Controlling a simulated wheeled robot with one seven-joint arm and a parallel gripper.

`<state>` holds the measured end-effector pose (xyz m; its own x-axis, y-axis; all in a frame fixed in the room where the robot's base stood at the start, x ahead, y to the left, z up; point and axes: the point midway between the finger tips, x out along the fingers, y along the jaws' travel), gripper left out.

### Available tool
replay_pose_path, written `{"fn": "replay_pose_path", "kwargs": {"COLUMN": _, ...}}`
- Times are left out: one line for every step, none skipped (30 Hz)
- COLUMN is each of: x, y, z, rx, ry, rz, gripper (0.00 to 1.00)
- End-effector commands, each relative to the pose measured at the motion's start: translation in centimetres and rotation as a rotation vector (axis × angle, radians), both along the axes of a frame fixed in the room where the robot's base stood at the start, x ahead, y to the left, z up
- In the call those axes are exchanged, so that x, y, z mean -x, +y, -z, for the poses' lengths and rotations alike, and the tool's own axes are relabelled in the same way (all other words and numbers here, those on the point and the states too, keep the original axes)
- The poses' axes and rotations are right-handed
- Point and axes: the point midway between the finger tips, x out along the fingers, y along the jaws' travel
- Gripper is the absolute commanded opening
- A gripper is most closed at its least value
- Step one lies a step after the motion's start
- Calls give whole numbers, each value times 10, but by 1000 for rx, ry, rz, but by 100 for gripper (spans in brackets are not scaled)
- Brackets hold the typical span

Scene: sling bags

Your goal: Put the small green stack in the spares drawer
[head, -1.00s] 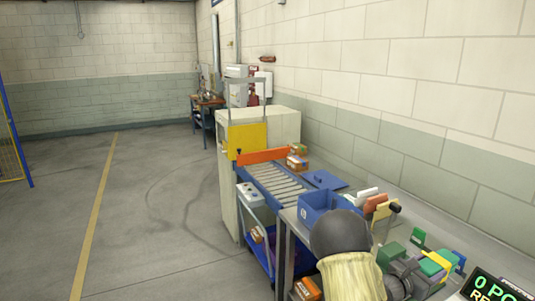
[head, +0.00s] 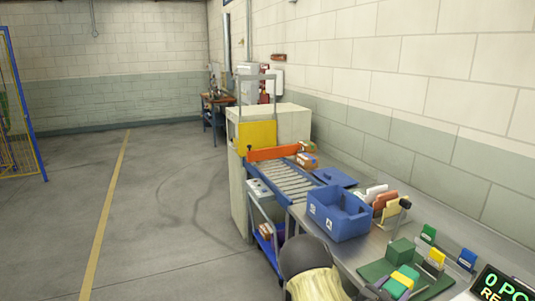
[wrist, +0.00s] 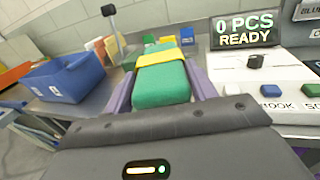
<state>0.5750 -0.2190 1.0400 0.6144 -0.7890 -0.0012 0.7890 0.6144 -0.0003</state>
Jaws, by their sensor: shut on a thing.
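My gripper (wrist: 161,80) is shut on a green stack (wrist: 160,88) with a yellow band around it. Its purple fingers press on the stack's two sides in the wrist view. In the head view the banded stack (head: 401,281) shows at the bottom, over or near a green mat (head: 375,270); I cannot tell whether it touches. Another green block (head: 400,248) stands just behind it on the mat. I cannot make out a spares drawer in either view.
A blue open bin (head: 338,214) stands on the metal table, left of the mat. Colored upright cards (head: 385,203) are beside it. Small green (head: 428,234), yellow (head: 436,258) and blue (head: 467,260) holders line the right. A display (wrist: 245,31) reads "0 PCS READY".

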Motion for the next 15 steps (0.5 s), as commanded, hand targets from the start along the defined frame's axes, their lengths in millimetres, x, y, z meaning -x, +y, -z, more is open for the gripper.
{"fn": "replay_pose_path", "kwargs": {"x": -1, "y": 19, "z": 22, "rx": 4, "ry": 10, "rz": -53, "gripper": 25}}
{"fn": "replay_pose_path", "kwargs": {"x": -2, "y": 28, "z": 32, "rx": 4, "ry": 10, "rz": -83, "gripper": 25}}
{"fn": "replay_pose_path", "kwargs": {"x": -1, "y": 41, "z": 44, "rx": 3, "ry": 11, "rz": -122, "gripper": 25}}
{"fn": "replay_pose_path", "kwargs": {"x": -1, "y": 50, "z": 53, "rx": 4, "ry": 10, "rz": -153, "gripper": 25}}
{"fn": "replay_pose_path", "kwargs": {"x": 0, "y": 58, "z": 62, "rx": 4, "ry": 9, "rz": -180, "gripper": 25}}
{"fn": "replay_pose_path", "kwargs": {"x": 2, "y": 68, "z": 73, "rx": 4, "ry": 10, "rz": -217, "gripper": 25}}
{"fn": "replay_pose_path", "kwargs": {"x": 3, "y": 75, "z": 81, "rx": 4, "ry": 10, "rz": -245, "gripper": 25}}
{"fn": "replay_pose_path", "kwargs": {"x": 5, "y": 82, "z": 89, "rx": 4, "ry": 10, "rz": -272, "gripper": 25}}
{"fn": "replay_pose_path", "kwargs": {"x": 7, "y": 92, "z": 99, "rx": 4, "ry": 10, "rz": -308, "gripper": 25}}
{"fn": "replay_pose_path", "kwargs": {"x": 9, "y": 99, "z": 106, "rx": 4, "ry": 9, "rz": -336, "gripper": 25}}
{"fn": "replay_pose_path", "kwargs": {"x": 11, "y": 106, "z": 114, "rx": 4, "ry": 9, "rz": -363, "gripper": 25}}
{"fn": "replay_pose_path", "kwargs": {"x": 14, "y": 114, "z": 123, "rx": 3, "ry": 9, "rz": -398, "gripper": 25}}
{"fn": "replay_pose_path", "kwargs": {"x": 16, "y": 121, "z": 130, "rx": 4, "ry": 9, "rz": -426, "gripper": 25}}
{"fn": "replay_pose_path", "kwargs": {"x": 19, "y": 128, "z": 136, "rx": 4, "ry": 9, "rz": -452, "gripper": 25}}
{"fn": "replay_pose_path", "kwargs": {"x": 22, "y": 136, "z": 145, "rx": 4, "ry": 9, "rz": -488, "gripper": 25}}
